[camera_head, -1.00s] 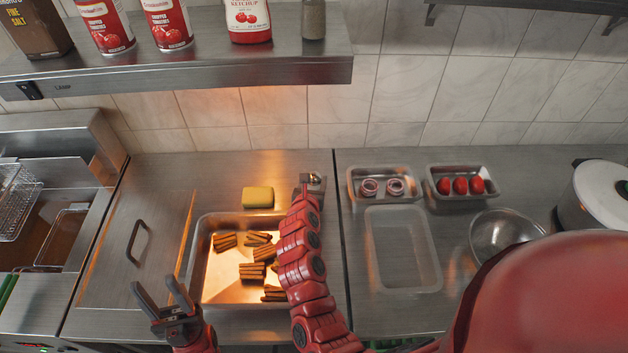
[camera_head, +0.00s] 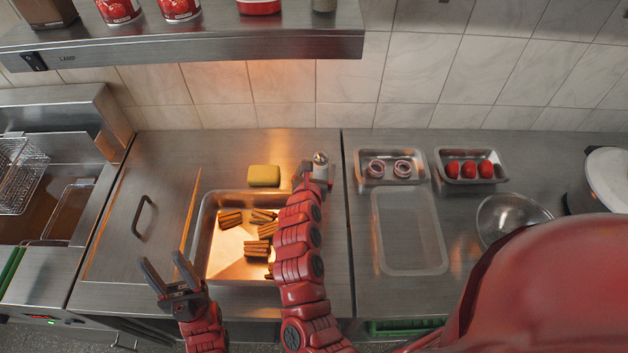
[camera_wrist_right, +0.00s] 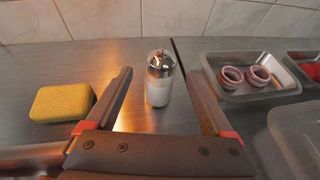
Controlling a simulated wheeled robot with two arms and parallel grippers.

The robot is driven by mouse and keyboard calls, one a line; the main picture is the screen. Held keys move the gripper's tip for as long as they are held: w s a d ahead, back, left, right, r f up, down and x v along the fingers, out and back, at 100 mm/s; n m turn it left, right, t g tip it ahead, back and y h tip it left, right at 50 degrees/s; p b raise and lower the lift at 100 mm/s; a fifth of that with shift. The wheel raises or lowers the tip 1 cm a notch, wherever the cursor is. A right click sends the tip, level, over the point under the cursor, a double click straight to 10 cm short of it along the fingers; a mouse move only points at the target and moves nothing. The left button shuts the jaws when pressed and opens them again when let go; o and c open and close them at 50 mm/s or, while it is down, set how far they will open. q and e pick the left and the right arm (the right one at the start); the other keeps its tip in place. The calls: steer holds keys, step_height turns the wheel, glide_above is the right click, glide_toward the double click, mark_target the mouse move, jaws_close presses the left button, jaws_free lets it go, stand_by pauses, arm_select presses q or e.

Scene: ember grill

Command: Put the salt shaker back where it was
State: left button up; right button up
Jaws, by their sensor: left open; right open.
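The salt shaker (camera_head: 320,159), with a shiny metal cap and white body, stands upright on the steel counter near the seam. In the right wrist view the salt shaker (camera_wrist_right: 159,80) is between my open right gripper's fingertips (camera_wrist_right: 158,74), with visible gaps at both sides. In the head view my right gripper (camera_head: 313,174) is at the shaker, partly hidden by its own arm. My left gripper (camera_head: 164,261) is open and empty, over the counter's front left of the pan.
A yellow sponge (camera_head: 264,176) lies left of the shaker. A metal pan (camera_head: 208,225) holds several brown stick bundles. Right are trays of onion rings (camera_head: 362,178) and tomatoes (camera_head: 441,176), a clear container (camera_head: 410,268) and a bowl (camera_head: 512,218). A shelf (camera_head: 200,48) overhangs the back.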

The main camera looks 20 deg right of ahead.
steer(key=b+v, duration=0.1)
steer(key=v, duration=0.5)
steer(key=shift+a, duration=0.1)
steer(key=shift+s+r, duration=0.2)
steer(key=shift+s, duration=0.3)
steer(key=shift+a, duration=0.1)
